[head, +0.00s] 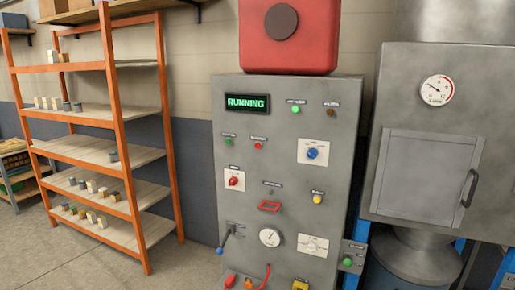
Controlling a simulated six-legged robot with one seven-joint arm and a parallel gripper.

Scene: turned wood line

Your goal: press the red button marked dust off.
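A grey control cabinet (284,175) stands upright in the middle of the head view. Its green display (247,103) reads RUNNING. A small red button (258,146) sits on the upper left part of the panel, with a small label above it. A red knob (233,181) on a white plate is lower and further left. The labels are too small to read, so I cannot tell which red control is marked dust off. My gripper is not in view.
Other controls include a blue knob (312,153), a yellow button (317,199), a red-framed part (269,206) and a gauge (270,237). An orange shelf rack (117,120) stands left. A grey machine with a door (426,175) stands right. Floor (180,268) is clear at lower left.

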